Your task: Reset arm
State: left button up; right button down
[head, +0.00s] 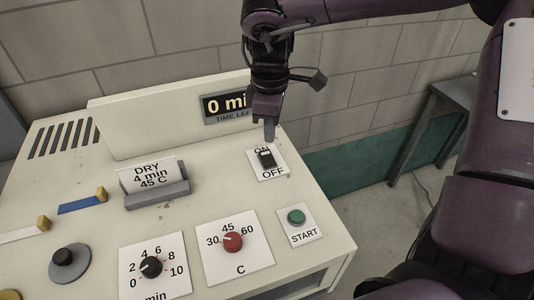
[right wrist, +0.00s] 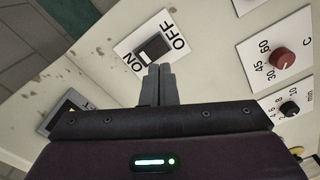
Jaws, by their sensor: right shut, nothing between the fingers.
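My right gripper (head: 269,132) comes down from the top in the head view, its fingers together just above the ON side of the black rocker switch (head: 266,158). I cannot tell whether the fingertips touch the switch. The right wrist view also shows the shut fingers (right wrist: 158,70) beside the switch (right wrist: 153,47), at its ON end, with nothing between them. My left gripper is not in view.
The cream control panel (head: 205,170) carries a red dial (head: 233,241), a black dial (head: 151,267), a green START button (head: 296,216) and a card holder (head: 157,194). The display (head: 228,106) reads "0 mi". A grey stand (head: 428,125) is at the right.

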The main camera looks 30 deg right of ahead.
dwell(0.3)
